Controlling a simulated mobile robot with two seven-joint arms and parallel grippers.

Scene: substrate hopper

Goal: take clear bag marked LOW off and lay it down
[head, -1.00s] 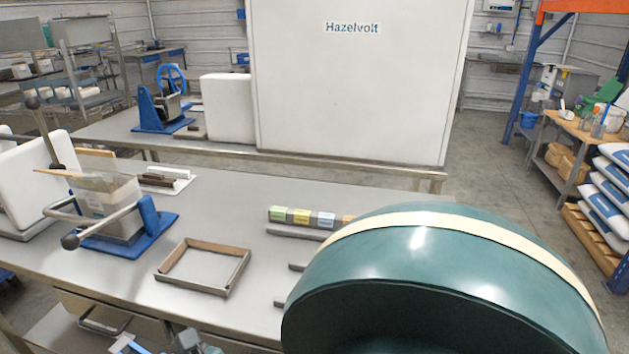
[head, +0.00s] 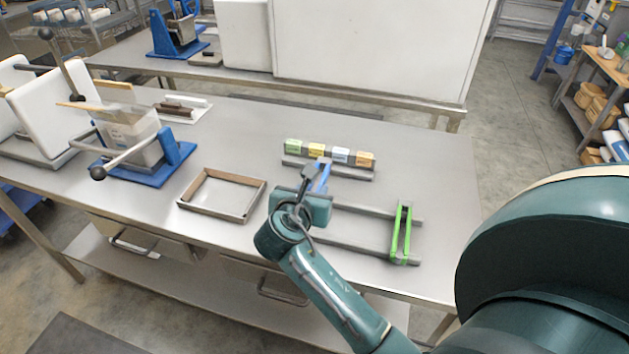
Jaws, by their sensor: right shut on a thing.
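A clear bag (head: 128,126) with cloudy contents sits in a blue-based stand (head: 176,158) at the left of the table, behind a lever bar with a dark knob. I cannot read any LOW mark on it. My right gripper (head: 320,178) is over the middle of the table, far to the right of that bag and at the left end of a grey bar frame (head: 350,245). It is shut on a slim blue piece, mostly hidden by the gripper itself. A green clip-like piece (head: 401,235) stands across the frame's right end. My left gripper is out of view.
An empty shallow square frame (head: 222,193) lies left of my right gripper. A row of coloured labelled blocks (head: 330,152) lies behind the gripper. White slabs (head: 50,100) stand at the left end. The table's right end (head: 445,180) is clear.

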